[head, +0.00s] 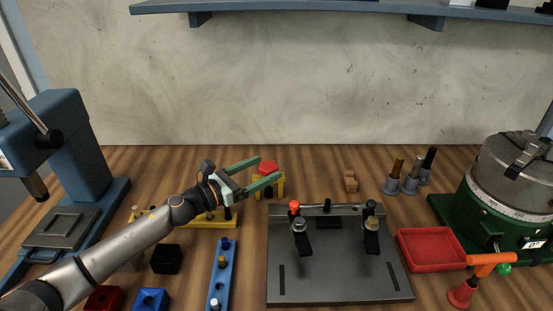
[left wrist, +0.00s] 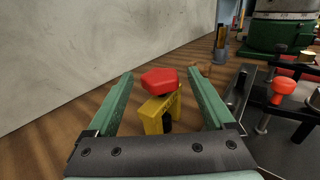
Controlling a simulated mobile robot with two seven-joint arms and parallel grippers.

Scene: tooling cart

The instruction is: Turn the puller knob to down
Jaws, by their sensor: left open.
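The puller is a small yellow frame (head: 281,186) with a red knob (head: 268,167) on top. In the left wrist view the red knob (left wrist: 160,81) shows between the two fingertips, above the yellow frame (left wrist: 157,115), with gaps to both fingers. Part of the frame is hidden behind the lower finger in the head view. My right gripper is not in view.
A red tray (head: 430,250), a green-based rotary chuck (head: 480,232) and several upright tools stand farther right. A blue press (head: 75,150) stands left. The wall is close behind the bench.

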